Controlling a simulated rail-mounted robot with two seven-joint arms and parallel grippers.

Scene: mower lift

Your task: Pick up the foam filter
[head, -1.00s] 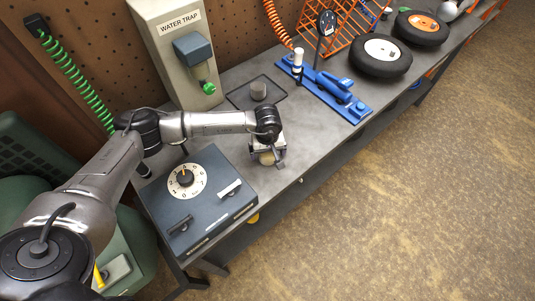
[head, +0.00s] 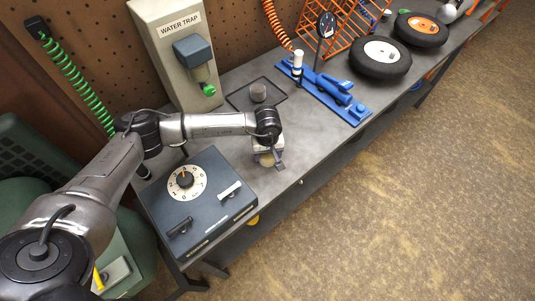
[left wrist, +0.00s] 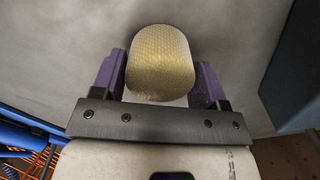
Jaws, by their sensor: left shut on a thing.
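The foam filter (left wrist: 160,64) is a pale yellow cylinder with a fine mesh texture. In the left wrist view it sits between the two purple-padded fingers of my left gripper (left wrist: 160,82), which is shut on it. In the head view my left gripper (head: 268,158) points down over the front part of the grey bench, right of the dial box. Only a small yellowish part of the filter (head: 266,160) shows there, the rest hidden by the gripper. I cannot tell whether the filter touches the bench. My right gripper is not in view.
The grey bench (head: 310,152) has a dial box (head: 200,205) beside my gripper. A blue tool (head: 333,90) and wheels (head: 380,57) stand farther right.

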